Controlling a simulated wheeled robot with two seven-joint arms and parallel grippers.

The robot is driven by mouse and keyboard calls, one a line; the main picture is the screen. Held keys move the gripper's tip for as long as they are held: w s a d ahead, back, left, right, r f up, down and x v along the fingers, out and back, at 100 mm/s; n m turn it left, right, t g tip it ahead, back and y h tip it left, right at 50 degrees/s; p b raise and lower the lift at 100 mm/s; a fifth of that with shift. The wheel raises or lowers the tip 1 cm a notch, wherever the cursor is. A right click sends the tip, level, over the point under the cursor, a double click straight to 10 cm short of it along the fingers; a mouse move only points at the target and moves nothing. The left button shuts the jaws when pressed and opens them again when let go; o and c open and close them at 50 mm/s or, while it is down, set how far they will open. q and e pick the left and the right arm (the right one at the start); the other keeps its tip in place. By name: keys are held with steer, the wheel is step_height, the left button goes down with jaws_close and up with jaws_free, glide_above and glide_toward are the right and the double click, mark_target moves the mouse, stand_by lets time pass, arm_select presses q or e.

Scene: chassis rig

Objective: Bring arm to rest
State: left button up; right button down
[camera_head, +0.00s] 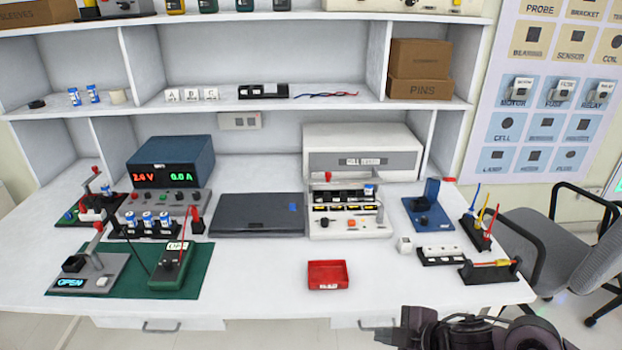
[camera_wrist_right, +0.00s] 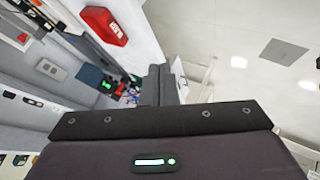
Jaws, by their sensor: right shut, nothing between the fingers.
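My right gripper (camera_head: 392,332) and part of my right arm show at the bottom right of the head view, in front of the workbench (camera_head: 240,290). In the right wrist view the two fingers (camera_wrist_right: 159,84) are together, with nothing held between them. The gripper is apart from everything on the bench; the nearest item in the head view is the red tray (camera_head: 328,283), up and to the left. The red tray also shows in the right wrist view (camera_wrist_right: 105,25). My left gripper is in neither view.
A chassis unit (camera_head: 346,225) stands mid-bench behind the tray. A power supply (camera_head: 170,175) and green mat (camera_head: 205,285) are at left. A white block (camera_head: 405,244), a blue fixture (camera_head: 428,212) and tool racks (camera_head: 489,271) are at right. A chair (camera_head: 560,250) stands beyond. The bench's front middle is mostly clear.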

steer(key=w+d+f+m+t+h, duration=0.1)
steer(key=w+d+f+m, duration=0.2)
steer(key=f, duration=0.5)
steer(key=w+d+f+m, duration=0.3)
steer(key=d+f, duration=0.1)
steer(key=f, duration=0.3)
steer(key=s+d+f+m+g+h, duration=0.1)
steer(key=s+d+f+m, duration=0.15)
steer(key=f, duration=0.55)
steer(key=s+d+f+m+h, duration=0.2)
steer(key=s+f, duration=0.2)
steer(key=f, duration=0.4)
steer(key=s+f+m+g+h, duration=0.1)
steer(key=s+f+m+g, duration=0.2)
steer(key=s+f, duration=1.1)
steer(key=s+a+f+g, duration=0.1)
steer(key=s+f, duration=0.1)
steer(key=s, duration=0.8)
steer(key=s+a+f+m+g+h, duration=0.1)
steer(key=s+a+f, duration=0.1)
steer(key=s, duration=0.8)
steer(key=shift+s+f+g, duration=0.4)
steer(key=shift+f, duration=0.45)
